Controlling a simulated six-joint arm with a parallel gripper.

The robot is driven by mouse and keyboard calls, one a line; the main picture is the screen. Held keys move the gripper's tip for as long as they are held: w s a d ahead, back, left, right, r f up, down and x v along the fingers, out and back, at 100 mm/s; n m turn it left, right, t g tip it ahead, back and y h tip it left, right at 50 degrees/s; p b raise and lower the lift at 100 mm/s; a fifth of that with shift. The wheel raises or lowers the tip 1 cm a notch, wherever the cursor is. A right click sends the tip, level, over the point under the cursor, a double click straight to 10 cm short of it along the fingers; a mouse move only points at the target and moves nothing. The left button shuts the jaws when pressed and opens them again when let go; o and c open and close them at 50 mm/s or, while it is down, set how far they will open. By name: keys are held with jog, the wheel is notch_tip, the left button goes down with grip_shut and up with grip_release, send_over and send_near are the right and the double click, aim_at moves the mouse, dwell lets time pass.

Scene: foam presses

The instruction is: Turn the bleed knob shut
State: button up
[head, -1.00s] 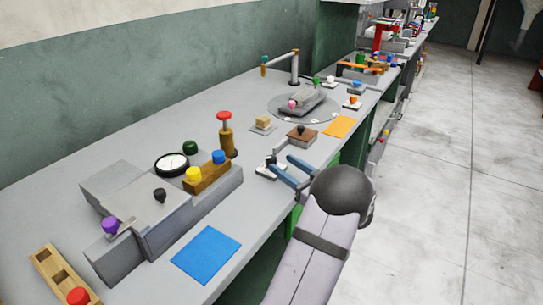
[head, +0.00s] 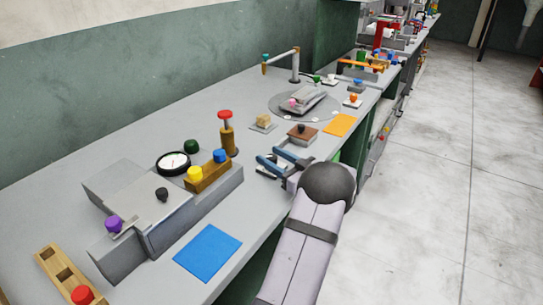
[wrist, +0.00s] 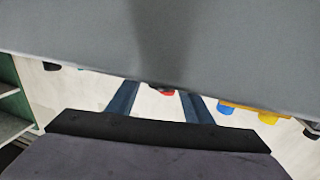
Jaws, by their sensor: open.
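I cannot tell which knob is the bleed knob. On the grey stepped press at the left (head: 130,180) are a purple knob (head: 113,223), a black knob (head: 162,195), and yellow (head: 195,173) and blue (head: 220,156) knobs on a wooden block. A green knob (head: 191,146) stands behind them. My gripper (head: 266,155) is open and empty, right of this press. In the wrist view its two blue fingers (wrist: 158,90) are apart, with a red thing (wrist: 167,92) visible beyond the gap. Yellow (wrist: 268,117) and blue (wrist: 225,109) knobs show to the right there.
A brass post with a red top (head: 226,130) stands behind the press. A round dial (head: 173,163) sits on it. A blue mat (head: 207,253) lies on the bench in front. A brown block with a dark knob (head: 302,134) is beyond my gripper. A large grey surface fills the upper wrist view.

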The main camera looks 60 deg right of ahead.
jog(key=shift+w, duration=0.3)
jog(key=c, duration=1.1)
jog(key=shift+o, duration=0.2)
jog(key=shift+h, duration=0.3)
jog(key=shift+r+m+g+h, duration=0.1)
jog(key=shift+m+g+h, duration=0.3)
jog(key=shift+m+h, duration=0.55)
jog(key=shift+d+m+g+h+b, duration=0.1)
jog(key=shift+m+g+h+b, duration=0.2)
jog(key=shift+m+g+h, duration=0.45)
jog(key=shift+m+g+h+b, duration=0.2)
jog(key=shift+m+h, duration=0.3)
jog(key=shift+h, duration=0.6)
